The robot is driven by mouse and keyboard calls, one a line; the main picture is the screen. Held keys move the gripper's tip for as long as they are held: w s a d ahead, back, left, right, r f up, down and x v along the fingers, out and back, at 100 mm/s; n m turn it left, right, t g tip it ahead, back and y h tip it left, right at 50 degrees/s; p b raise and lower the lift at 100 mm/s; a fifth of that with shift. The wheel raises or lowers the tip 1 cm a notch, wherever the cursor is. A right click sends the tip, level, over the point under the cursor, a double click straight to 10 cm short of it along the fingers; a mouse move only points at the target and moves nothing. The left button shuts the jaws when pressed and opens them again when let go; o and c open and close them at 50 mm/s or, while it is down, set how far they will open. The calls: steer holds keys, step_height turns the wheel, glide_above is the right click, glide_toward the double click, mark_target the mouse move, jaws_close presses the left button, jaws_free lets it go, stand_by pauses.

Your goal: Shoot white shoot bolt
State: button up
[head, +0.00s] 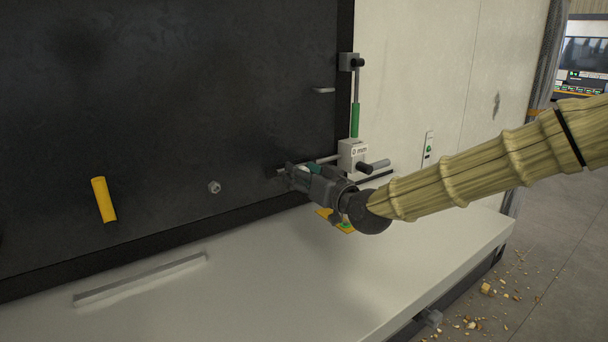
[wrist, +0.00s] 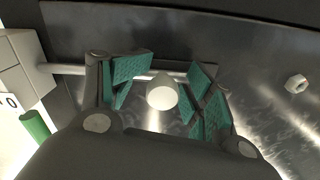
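The white shoot bolt is a pale horizontal rod (wrist: 72,69) running from a white block (head: 352,154) on the frame's edge to the left in the head view. In the wrist view its round, pale handle end (wrist: 162,95) faces the camera between my fingers. My gripper (head: 284,171) is at the rod in front of the dark panel. In the wrist view my gripper (wrist: 165,88) is open, its green pads on either side of the handle with gaps visible. In the head view my gripper hides part of the rod and its handle.
A vertical rod with a green grip (head: 355,120) stands above the block. Dark handles (head: 374,166) stick out beside it. A yellow cylinder (head: 104,200) and a nut-like knob (head: 214,187) are on the dark panel (head: 150,90). The white ledge (head: 300,285) below is mostly clear.

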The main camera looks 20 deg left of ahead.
steer(key=shift+s+r, duration=0.3)
steer(key=shift+s, duration=0.25)
steer(key=shift+s+r, duration=0.3)
steer(key=shift+s, duration=0.25)
steer(key=c, duration=0.5)
steer(key=shift+s+d+r, duration=0.15)
steer(key=shift+r, duration=0.05)
steer(key=c, duration=0.4)
steer(key=shift+w+d+f, duration=0.1)
steer(key=shift+w+d, duration=0.05)
steer(key=shift+w, duration=0.25)
jaws_close()
steer(key=shift+w+f, duration=0.15)
steer(key=shift+w, duration=0.1)
steer(key=shift+s, duration=0.1)
steer(key=w+d, duration=0.1)
steer(key=w+d+b, duration=0.1)
steer(key=w, duration=0.1)
steer(key=shift+d, duration=0.1)
steer(key=shift+w+r, duration=0.1)
steer(key=shift+r, duration=0.25)
steer(key=o, duration=0.5)
jaws_free()
steer(key=o, duration=0.4)
steer(key=shift+w, duration=0.15)
steer(key=shift+f, duration=0.35)
